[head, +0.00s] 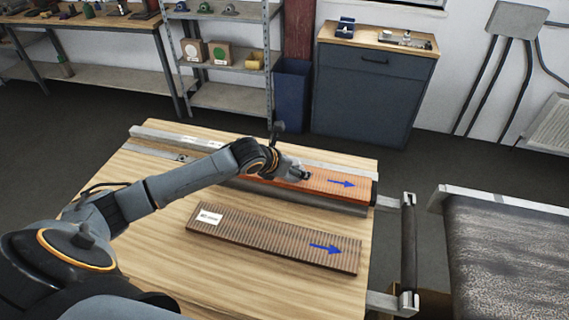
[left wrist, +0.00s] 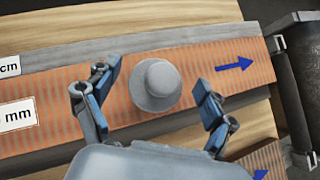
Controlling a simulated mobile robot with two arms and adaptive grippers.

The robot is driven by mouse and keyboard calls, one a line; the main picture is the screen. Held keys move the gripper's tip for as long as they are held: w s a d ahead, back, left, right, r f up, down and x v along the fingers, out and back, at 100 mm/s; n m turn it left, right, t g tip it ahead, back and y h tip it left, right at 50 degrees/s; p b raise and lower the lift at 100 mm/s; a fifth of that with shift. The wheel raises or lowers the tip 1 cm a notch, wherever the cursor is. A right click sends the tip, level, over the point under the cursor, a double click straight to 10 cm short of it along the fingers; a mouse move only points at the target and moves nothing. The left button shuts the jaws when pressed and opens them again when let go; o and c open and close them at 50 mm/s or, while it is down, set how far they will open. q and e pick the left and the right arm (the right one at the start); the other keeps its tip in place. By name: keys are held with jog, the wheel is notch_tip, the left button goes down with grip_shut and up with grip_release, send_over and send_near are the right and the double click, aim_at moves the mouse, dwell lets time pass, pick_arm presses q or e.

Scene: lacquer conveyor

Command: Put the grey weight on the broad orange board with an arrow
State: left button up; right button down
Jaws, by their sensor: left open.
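The broad orange board (head: 325,184) with a blue arrow lies along the back of the wooden table in the head view. The orange board (left wrist: 195,63) also fills the middle of the left wrist view. The grey weight (left wrist: 156,86), round with a knob on top, stands upright on it, left of the arrow. My left gripper (head: 301,174) is low over this board. In the left wrist view my left gripper (left wrist: 157,78) is open, its fingers on either side of the weight with gaps. The weight is not clear in the head view. My right gripper is not in view.
A brown board (head: 275,238) with a blue arrow and white label lies nearer on the table (head: 165,240). A metal rail (head: 150,133) runs behind the orange board. A roller (head: 408,250) and a dark conveyor belt (head: 500,250) are at the right.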

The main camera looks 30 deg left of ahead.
pick_arm(q)
jog(key=b+v, duration=0.1)
jog(key=v, duration=1)
jog(key=shift+s+r+b, duration=0.15)
jog(key=shift+s+b, duration=0.05)
jog(key=shift+b, duration=0.15)
